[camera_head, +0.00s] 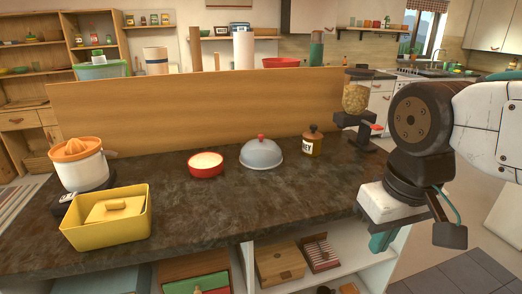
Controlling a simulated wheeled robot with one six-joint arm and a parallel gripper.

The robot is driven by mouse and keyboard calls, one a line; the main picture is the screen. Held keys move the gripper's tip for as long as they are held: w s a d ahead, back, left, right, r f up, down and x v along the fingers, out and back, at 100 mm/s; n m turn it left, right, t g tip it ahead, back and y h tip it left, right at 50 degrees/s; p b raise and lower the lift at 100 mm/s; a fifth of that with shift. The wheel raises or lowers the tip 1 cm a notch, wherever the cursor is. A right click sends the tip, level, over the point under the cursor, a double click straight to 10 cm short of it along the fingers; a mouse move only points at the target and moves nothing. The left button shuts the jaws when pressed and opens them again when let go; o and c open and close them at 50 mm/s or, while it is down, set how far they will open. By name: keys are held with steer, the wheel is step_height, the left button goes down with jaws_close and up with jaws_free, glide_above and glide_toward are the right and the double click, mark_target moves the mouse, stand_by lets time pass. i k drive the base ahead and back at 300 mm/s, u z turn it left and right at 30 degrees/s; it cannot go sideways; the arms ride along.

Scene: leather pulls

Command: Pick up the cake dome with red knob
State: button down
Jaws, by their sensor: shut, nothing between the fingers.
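The cake dome (261,155) is a grey, rounded cover with a red knob on top. It stands upright on the dark stone counter (230,205), right of the middle of its top. My gripper (382,241) is at the right, past the counter's right end, pointing down. It is shut and empty, well to the right of the dome and apart from it. Its teal fingers show only in part below the pale gripper body.
A red bowl (206,165) is left of the dome, and a honey jar (313,142) is close on its right. A grinder (356,112) stands at the right end. A yellow tub (105,218) and a juicer (79,163) are at the left. A wooden board (200,107) stands behind.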

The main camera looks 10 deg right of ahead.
mark_target(260, 152)
steer(key=z, duration=0.2)
steer(key=i, duration=0.95)
steer(key=u, duration=0.65)
